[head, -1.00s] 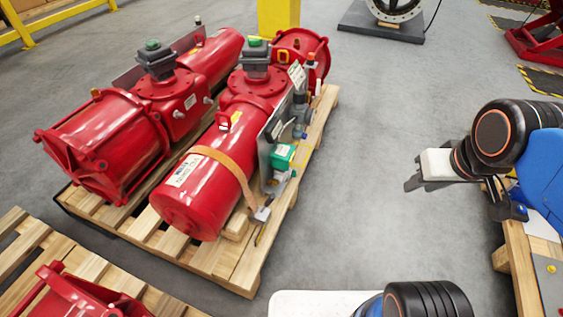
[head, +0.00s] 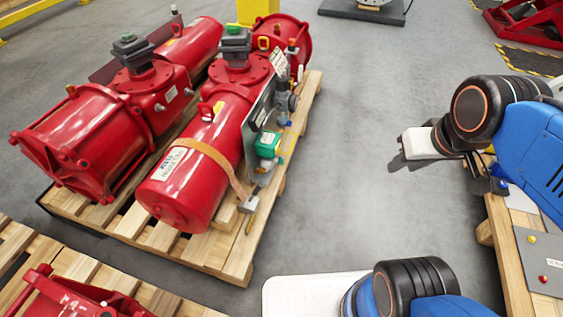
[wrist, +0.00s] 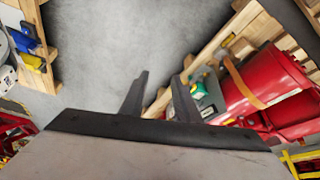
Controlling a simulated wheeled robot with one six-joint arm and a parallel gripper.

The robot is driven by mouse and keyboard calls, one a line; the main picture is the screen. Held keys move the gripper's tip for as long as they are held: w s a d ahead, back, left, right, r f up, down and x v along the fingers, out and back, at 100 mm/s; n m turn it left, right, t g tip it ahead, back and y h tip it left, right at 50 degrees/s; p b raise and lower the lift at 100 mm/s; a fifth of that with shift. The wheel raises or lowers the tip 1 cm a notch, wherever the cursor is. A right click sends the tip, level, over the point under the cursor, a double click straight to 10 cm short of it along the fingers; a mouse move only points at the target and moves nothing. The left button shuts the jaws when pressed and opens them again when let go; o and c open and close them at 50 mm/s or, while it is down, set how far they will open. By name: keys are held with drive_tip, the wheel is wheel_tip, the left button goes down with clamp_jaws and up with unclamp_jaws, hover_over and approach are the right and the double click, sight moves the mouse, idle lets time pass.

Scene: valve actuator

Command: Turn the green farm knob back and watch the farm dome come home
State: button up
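A green box-shaped part (head: 268,145) sits on the grey side plate of the nearer red actuator (head: 205,145). It also shows in the wrist view (wrist: 197,88). I cannot make out a separate knob on it. Which of these is the farm dome cannot be read. My gripper (head: 398,160) is to the right of the pallet, well apart from the actuators. In the wrist view its fingers (wrist: 164,78) are apart and empty.
The actuators rest on a wooden pallet (head: 232,262); another pallet (head: 80,262) is at lower left. A wooden bench (head: 497,255) at right carries a grey panel (head: 543,258) with coloured buttons. Bare grey floor (head: 345,190) lies between pallet and bench.

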drive_tip(key=w+a+f+m+g+y, duration=0.35)
drive_tip(key=w+f, duration=0.25)
drive_tip(key=w, duration=0.3)
drive_tip(key=w+a+f+m+g+y, duration=0.2)
drive_tip(key=w+a+f+y, duration=0.15)
drive_tip(key=w+f, duration=0.4)
drive_tip(key=w+a+f+m+g+y, duration=0.3)
drive_tip(key=w+f+y, duration=0.15)
drive_tip(key=w, duration=0.65)
drive_tip(key=w+f+m+t+y, duration=0.2)
drive_tip(key=w+f+m+y, duration=0.15)
drive_tip(key=w+f, duration=0.35)
drive_tip(key=m+t+y, duration=0.2)
drive_tip(key=m+t, duration=0.6)
drive_tip(key=m, duration=0.2)
approach(281, 161)
drive_tip(key=x, duration=0.7)
drive_tip(key=shift+w, duration=0.3)
drive_tip(key=shift+d+r, duration=0.1)
drive_tip(key=shift+d, duration=0.05)
drive_tip(key=shift+c, duration=0.2)
